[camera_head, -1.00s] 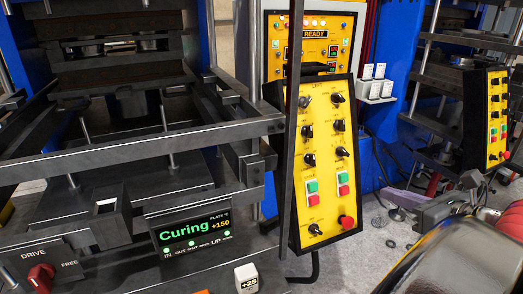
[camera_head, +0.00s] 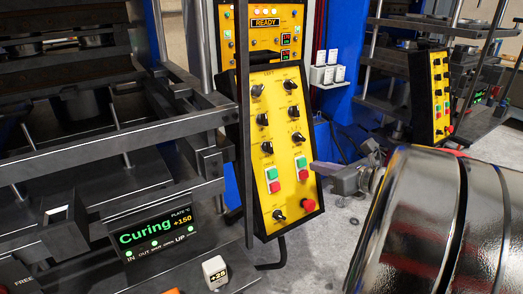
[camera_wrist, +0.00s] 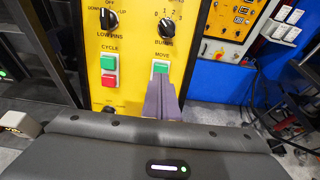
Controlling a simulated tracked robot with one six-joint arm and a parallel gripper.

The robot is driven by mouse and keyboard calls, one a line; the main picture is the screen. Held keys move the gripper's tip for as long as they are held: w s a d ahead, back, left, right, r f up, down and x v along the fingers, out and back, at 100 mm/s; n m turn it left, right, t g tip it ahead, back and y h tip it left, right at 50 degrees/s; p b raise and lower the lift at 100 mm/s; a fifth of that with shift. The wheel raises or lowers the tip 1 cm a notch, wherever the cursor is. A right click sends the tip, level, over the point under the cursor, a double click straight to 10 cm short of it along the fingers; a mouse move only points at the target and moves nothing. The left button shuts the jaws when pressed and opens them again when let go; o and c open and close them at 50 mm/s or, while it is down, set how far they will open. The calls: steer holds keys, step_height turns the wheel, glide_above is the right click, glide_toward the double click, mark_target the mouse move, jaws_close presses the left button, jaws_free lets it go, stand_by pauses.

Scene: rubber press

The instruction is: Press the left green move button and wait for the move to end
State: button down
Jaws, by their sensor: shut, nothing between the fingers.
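The yellow control panel (camera_head: 283,120) stands at the middle of the head view. Its green move button (camera_head: 300,162) has a red button just below it. In the wrist view the green move button (camera_wrist: 160,67) sits under the word MOVE, its upper part in sight. My gripper (camera_wrist: 161,84) is shut and empty, its tips right at the lower edge of this button, hiding the red one. In the head view my gripper (camera_head: 314,165) reaches the panel from the right. I cannot tell whether it touches the button. The press display (camera_head: 157,233) reads Curing and +150.
A green and red CYCLE pair (camera_wrist: 109,71) sits left of the move button. Black knobs (camera_head: 265,119) are above, and a red round button (camera_head: 308,205) is below. The dark press frame (camera_head: 110,135) fills the left. A second yellow panel (camera_head: 439,95) stands behind, at right.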

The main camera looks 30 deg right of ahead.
mark_target(303, 163)
steer(key=shift+x, duration=1.9)
